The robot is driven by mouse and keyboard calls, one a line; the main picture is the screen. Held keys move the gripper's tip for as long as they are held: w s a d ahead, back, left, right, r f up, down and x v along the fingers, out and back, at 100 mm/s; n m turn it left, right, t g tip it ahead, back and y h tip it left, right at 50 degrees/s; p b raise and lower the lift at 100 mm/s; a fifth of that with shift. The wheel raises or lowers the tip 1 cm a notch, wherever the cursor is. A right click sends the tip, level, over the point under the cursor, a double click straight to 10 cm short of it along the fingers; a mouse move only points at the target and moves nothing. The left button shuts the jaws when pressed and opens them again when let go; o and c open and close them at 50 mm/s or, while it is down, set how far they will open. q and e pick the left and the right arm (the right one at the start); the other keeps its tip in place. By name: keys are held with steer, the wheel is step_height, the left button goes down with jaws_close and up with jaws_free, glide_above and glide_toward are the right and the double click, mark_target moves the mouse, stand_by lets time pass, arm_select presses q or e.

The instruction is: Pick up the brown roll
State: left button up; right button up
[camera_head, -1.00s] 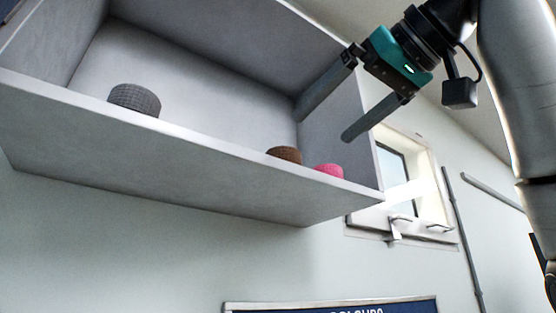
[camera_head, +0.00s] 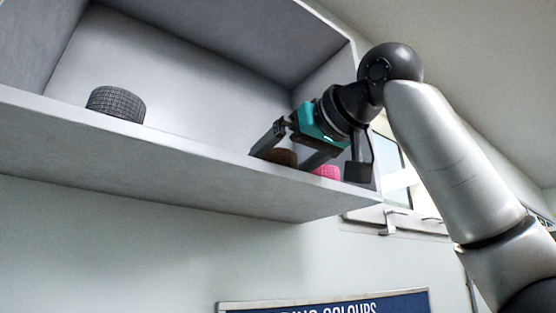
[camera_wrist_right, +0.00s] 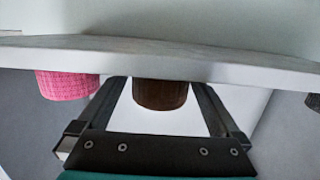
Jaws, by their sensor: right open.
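The brown roll (camera_head: 283,156) sits on the grey wall shelf near its right end, partly hidden by my right gripper in the head view. My right gripper (camera_head: 282,160) is open, with a finger on either side of the brown roll in that view. In the right wrist view the brown roll (camera_wrist_right: 160,94) shows between the two open fingers (camera_wrist_right: 160,100); whether either finger touches it I cannot tell. My left gripper is not in view.
A pink roll (camera_head: 327,172) stands close to the right of the brown roll in the head view. A dark grey roll (camera_head: 116,103) stands at the shelf's left. The shelf's front lip (camera_head: 180,160) runs below them. A window (camera_head: 395,180) lies at the right.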

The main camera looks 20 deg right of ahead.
steer(key=shift+s, duration=0.1)
steer(key=shift+c, duration=0.2)
steer(key=c, duration=1.3)
steer(key=shift+r, duration=0.1)
